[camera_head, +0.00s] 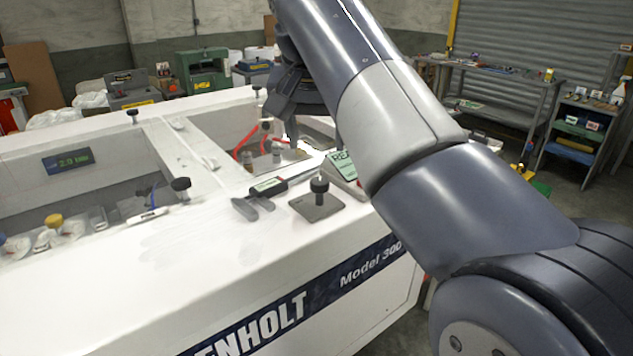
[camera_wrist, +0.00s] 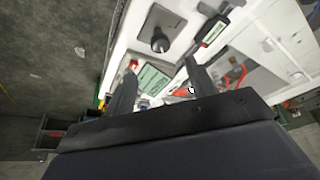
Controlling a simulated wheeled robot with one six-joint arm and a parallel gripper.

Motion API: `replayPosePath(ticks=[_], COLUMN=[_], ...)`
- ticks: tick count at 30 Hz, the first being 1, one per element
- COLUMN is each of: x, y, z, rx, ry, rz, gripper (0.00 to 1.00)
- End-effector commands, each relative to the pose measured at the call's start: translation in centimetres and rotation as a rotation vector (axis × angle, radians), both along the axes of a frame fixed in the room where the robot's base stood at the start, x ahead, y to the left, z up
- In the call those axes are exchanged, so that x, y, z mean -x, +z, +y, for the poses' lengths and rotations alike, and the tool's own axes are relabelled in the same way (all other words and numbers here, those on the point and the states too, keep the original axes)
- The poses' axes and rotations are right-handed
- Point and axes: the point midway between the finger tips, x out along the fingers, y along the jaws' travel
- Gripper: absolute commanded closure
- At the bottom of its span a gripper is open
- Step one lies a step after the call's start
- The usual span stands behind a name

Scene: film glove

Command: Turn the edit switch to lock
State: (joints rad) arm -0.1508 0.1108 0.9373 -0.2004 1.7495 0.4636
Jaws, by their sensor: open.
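A black knob (camera_head: 319,184) stands upright on a grey square plate (camera_head: 316,207) on the machine's white top; the knob also shows in the wrist view (camera_wrist: 160,42). No label reading edit or lock is legible, so I cannot tell for sure that this is the edit switch. My gripper (camera_head: 291,135) hangs above the machine's top, behind the knob in the head view, partly hidden by my arm. In the wrist view my gripper (camera_wrist: 162,66) has its two fingers apart with nothing between them. The knob lies beyond the fingertips, untouched.
A green display (camera_head: 343,164) sits beside the plate, partly behind my arm. A dark caliper-like tool (camera_head: 262,194) lies left of the plate. Red tubing (camera_head: 246,142) runs in the far bay. The near white top is clear.

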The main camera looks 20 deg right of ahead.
Motion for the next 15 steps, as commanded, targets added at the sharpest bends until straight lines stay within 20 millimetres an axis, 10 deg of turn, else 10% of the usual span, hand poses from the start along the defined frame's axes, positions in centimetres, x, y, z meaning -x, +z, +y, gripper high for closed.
replayPosePath(ticks=[15], x=[-2.4], y=[-6.1], z=[-1.0], rx=[0.000], ry=[-0.011], rz=[0.003], gripper=[0.46])
